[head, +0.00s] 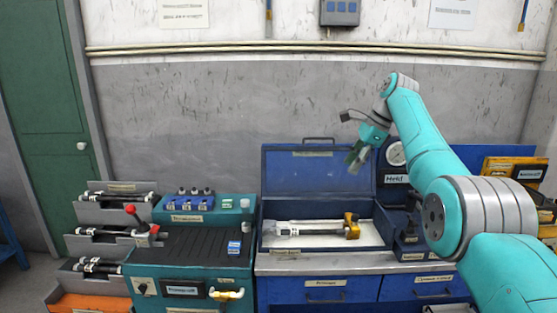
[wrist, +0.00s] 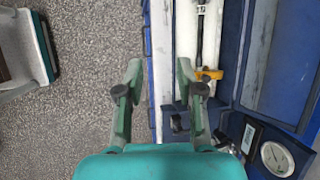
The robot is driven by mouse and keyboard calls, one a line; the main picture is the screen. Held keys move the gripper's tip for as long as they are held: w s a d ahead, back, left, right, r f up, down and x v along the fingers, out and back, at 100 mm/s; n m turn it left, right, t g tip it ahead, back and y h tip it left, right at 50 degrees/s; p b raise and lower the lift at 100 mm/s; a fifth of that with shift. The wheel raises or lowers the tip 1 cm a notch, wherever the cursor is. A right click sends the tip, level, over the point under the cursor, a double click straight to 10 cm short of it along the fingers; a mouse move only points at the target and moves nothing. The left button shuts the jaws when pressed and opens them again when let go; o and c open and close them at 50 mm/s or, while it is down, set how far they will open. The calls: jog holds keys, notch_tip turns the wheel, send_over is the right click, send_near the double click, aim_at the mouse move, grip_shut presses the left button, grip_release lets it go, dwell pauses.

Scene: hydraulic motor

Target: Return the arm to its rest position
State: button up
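My teal arm (head: 425,140) reaches up from the lower right of the head view and bends down at its wrist. My gripper (head: 356,160) hangs in front of the raised lid of the blue case, above and apart from what lies in it. In the wrist view my gripper (wrist: 157,75) has its two fingers spread wide with nothing between them. A white and dark cylinder with a yellow end (head: 310,229) lies in the open blue case; it also shows in the wrist view (wrist: 201,45), beyond the right finger.
The blue case (head: 385,228) stands on a bench with blue drawers (head: 323,289). A round gauge (head: 396,153) is near my arm. The wall area above the left racks is clear.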

notch_tip(320, 180, down, 36)
jog(key=w+n+t+h, duration=0.1)
jog(key=w+n+t, duration=0.1)
jog(key=n+t, duration=0.1)
jog(key=s+a+f+n+t+h, duration=0.1)
jog(key=s+f+n+t, duration=0.1)
jog(key=s+f, duration=0.95)
jog(key=s+a+f+n+t+h, duration=0.1)
jog(key=s+f, duration=0.8)
jog(key=f, duration=0.5)
jog(key=s+n+t+h, duration=0.1)
jog(key=s+n+t, duration=0.35)
jog(key=s, duration=2.75)
jog(key=s+r+n+t, duration=0.2)
jog(key=s+r+n, duration=0.5)
jog(key=s+r, duration=1.4)
notch_tip(320, 180, up, 5)
jog(key=shift+s+a+f+h, duration=0.2)
jog(key=shift+s+a+h, duration=0.05)
jog(key=shift+a+h, duration=0.1)
